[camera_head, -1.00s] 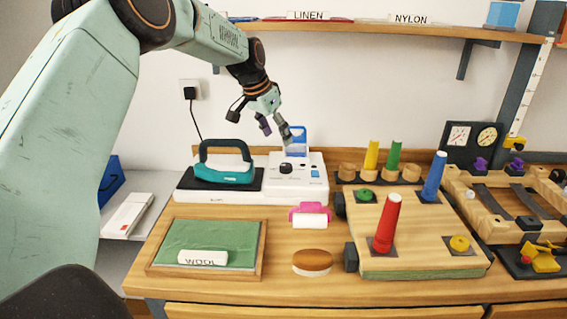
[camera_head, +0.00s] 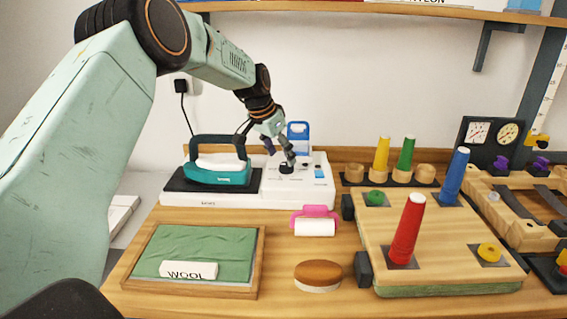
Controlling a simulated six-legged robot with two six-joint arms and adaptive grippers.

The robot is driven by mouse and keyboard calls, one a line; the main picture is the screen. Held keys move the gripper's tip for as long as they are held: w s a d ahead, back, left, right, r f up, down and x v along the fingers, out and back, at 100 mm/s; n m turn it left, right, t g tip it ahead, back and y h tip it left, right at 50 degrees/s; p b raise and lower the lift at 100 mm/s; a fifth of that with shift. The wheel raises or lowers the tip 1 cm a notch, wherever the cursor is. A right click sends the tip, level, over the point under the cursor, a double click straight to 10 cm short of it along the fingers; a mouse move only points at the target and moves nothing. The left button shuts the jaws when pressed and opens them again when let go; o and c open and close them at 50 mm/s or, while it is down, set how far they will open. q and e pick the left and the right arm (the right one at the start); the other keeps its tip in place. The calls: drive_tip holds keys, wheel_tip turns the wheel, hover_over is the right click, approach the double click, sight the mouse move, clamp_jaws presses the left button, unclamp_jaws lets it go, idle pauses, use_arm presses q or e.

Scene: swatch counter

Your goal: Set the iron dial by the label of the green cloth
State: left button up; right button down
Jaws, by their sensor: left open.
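The green cloth (camera_head: 205,243) lies in a wooden-framed tray at the front left, with a white label block reading "WOOL" (camera_head: 188,270) on it. The black iron dial (camera_head: 286,169) sits on the white panel of the iron station (camera_head: 318,190). A teal iron (camera_head: 218,171) with a dark handle rests on the black pad at the station's left. My left gripper (camera_head: 288,158) is open just above the dial, its fingers pointing down; I cannot tell whether they touch it. My right gripper is not in view.
A pink roller (camera_head: 315,218) and a brown brush (camera_head: 318,275) lie in front of the station. A wooden board (camera_head: 450,245) with red and blue cones fills the right. Coloured cones (camera_head: 381,153) stand in a rack behind. A shelf (camera_head: 400,8) runs above.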

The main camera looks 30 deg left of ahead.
sight(285, 164)
use_arm(q)
drive_tip(key=x, duration=0.2)
drive_tip(key=shift+w+d+f, duration=0.1)
drive_tip(key=shift+w+f, duration=0.1)
drive_tip(key=shift+f, duration=0.15)
drive_tip(key=shift+w+d+f, duration=0.15)
drive_tip(key=shift+d+f, duration=0.1)
drive_tip(key=shift+f, duration=0.05)
drive_tip(key=shift+a, duration=0.2)
